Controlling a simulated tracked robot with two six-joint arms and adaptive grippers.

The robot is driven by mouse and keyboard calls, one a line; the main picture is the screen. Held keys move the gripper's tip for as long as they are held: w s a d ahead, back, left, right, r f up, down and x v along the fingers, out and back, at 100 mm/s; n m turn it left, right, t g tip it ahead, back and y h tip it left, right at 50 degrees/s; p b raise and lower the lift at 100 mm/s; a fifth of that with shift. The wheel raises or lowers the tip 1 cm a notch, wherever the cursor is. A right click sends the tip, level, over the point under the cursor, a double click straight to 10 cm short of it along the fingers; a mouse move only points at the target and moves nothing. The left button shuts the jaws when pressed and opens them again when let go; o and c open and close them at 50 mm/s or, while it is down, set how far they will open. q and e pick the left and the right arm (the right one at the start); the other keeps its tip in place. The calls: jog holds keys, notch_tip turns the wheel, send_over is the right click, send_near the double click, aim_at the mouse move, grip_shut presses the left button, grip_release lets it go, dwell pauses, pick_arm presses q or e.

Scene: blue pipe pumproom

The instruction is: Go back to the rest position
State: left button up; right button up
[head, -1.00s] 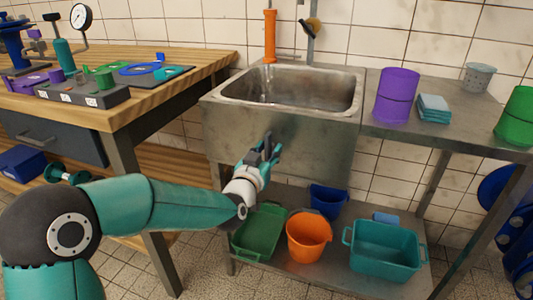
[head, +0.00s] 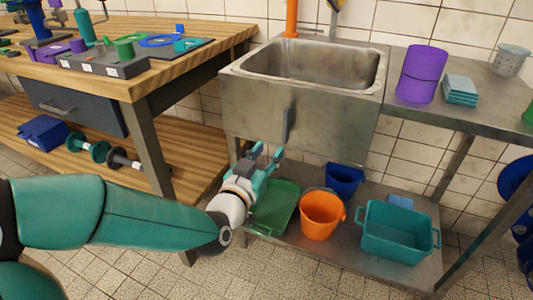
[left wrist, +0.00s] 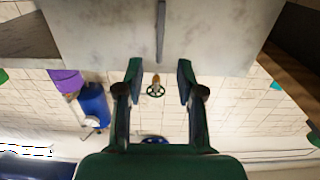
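My left gripper (head: 265,160) is in front of the lower part of the sink (head: 240,105), low and to the left of the grey upright handle (head: 289,125) on the sink's front. Its two fingers are spread. In the left wrist view the gripper (left wrist: 160,82) is open with nothing between the fingertips. The handle (left wrist: 160,30) shows ahead of it, apart from the fingers. My right gripper is in neither view.
A wooden workbench (head: 195,65) stands at left. Below the sink, a lower shelf holds a green tray (head: 275,207), an orange bucket (head: 322,215), a blue bucket (head: 343,180) and a teal tub (head: 398,235). A purple container (head: 421,74) stands on the counter.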

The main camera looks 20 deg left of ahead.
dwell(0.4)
pick_arm(q)
jog(key=s+d+f+g+h, duration=0.1)
jog(key=s+f+g, duration=0.25)
jog(key=f, duration=1.15)
jog(key=s+d+f+g, duration=0.15)
jog(key=f+g, duration=0.35)
jog(key=f, duration=1.1)
jog(key=s+d+f+n+g+h, duration=0.1)
jog(key=s+d+f+g, duration=0.25)
jog(key=s+f, duration=0.5)
jog(key=s+d+f+n+g+h, duration=0.15)
jog(key=s+f+g, duration=0.35)
jog(key=s, duration=0.6)
notch_tip(320, 180, up, 35)
jog(key=p, duration=3.4)
jog(key=shift+p, duration=0.4)
